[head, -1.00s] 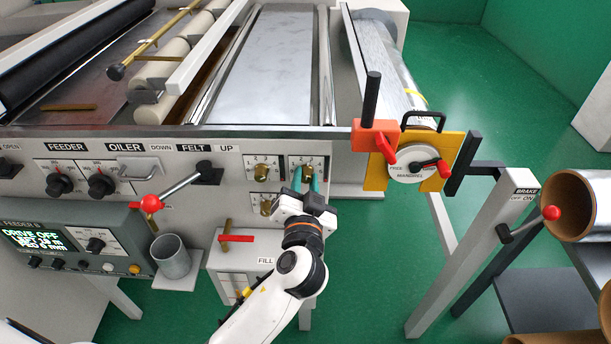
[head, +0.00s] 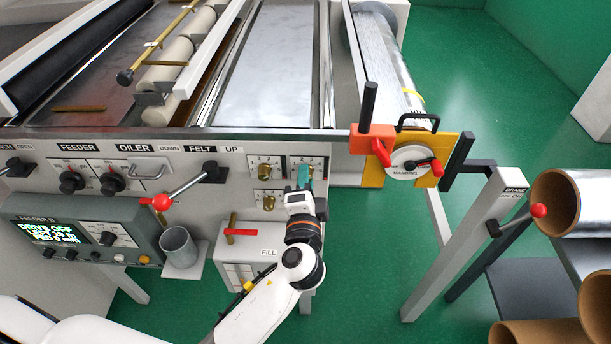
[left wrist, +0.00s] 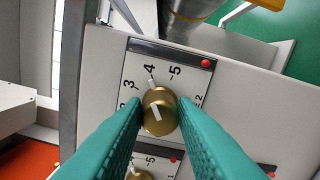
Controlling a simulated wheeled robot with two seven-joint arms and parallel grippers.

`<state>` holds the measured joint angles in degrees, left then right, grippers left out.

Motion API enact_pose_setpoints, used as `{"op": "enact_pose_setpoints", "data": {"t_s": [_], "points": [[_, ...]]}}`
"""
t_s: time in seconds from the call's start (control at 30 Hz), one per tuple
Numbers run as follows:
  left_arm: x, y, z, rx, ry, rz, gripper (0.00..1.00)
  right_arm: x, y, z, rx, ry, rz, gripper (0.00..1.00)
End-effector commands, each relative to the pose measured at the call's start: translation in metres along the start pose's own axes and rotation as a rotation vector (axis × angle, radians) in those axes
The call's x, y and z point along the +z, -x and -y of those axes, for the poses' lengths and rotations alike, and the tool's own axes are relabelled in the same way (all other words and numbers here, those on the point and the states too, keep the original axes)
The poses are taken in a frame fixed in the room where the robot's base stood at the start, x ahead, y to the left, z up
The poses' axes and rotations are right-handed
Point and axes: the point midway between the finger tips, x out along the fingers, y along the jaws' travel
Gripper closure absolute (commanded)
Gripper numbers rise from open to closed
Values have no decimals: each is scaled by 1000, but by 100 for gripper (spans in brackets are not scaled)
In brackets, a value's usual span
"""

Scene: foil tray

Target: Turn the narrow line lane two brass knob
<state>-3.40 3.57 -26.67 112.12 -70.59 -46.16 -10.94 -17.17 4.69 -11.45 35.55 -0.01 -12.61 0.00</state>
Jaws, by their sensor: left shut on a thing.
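The brass knob of the narrow line lane two (left wrist: 160,112) sits on a white dial plate in the left wrist view, between my teal fingers. A "2" is printed at the plate's right edge. The knob's white line slants, and a white mark stands by the 4. My left gripper (head: 305,176) is shut on this knob at the upper right plate of the machine front. In the head view the fingers mostly hide the knob. My right gripper is not in view.
Other brass knobs stand close by, one left (head: 265,171) and one lower left (head: 267,201). A white FILL box with a red handle (head: 242,232) is below. The orange-yellow mandrel bracket (head: 371,172) stands to the right. Green floor is open beyond it.

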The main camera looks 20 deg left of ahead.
Motion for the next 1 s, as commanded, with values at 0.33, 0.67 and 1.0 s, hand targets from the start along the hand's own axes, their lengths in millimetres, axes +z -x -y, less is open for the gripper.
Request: {"op": "enact_pose_setpoints", "data": {"t_s": [0.33,0.67,1.0], "points": [[0,-1,-2,5,-64,2,97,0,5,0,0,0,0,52],[0,-1,-2,5,-65,2,97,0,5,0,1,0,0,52],[0,0,-1,2,-65,1,52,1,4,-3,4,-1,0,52]]}}
